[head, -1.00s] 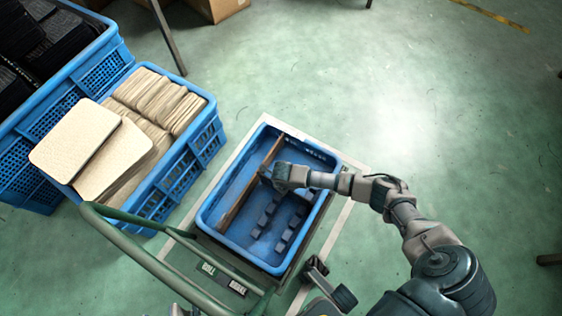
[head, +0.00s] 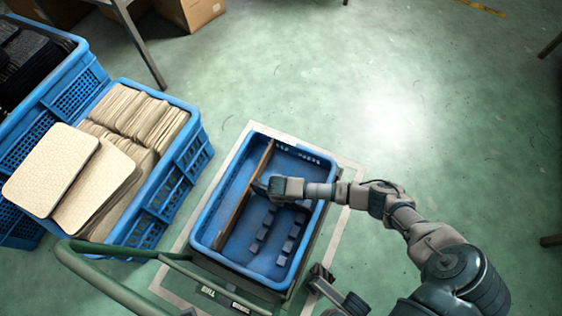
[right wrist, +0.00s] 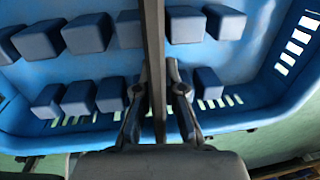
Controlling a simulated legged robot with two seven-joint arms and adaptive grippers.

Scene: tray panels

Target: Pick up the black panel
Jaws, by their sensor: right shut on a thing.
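A thin panel (head: 245,195) stands on edge inside the blue tray (head: 213,265), along its left part. Its upper edge looks brown in the head view. In the right wrist view the panel (right wrist: 154,60) is dark and seen edge-on. My right gripper (head: 262,187) reaches over the tray from the right. Its two fingers (right wrist: 160,105) are shut on the panel, one on each side. The panel's lower part is hidden in the tray.
Several dark blue blocks (head: 288,245) line the tray floor. The tray sits on a cart with a green handle (head: 100,285). Left of it, a blue crate (head: 185,165) holds beige panels (head: 95,185); another crate holds black panels (head: 60,80).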

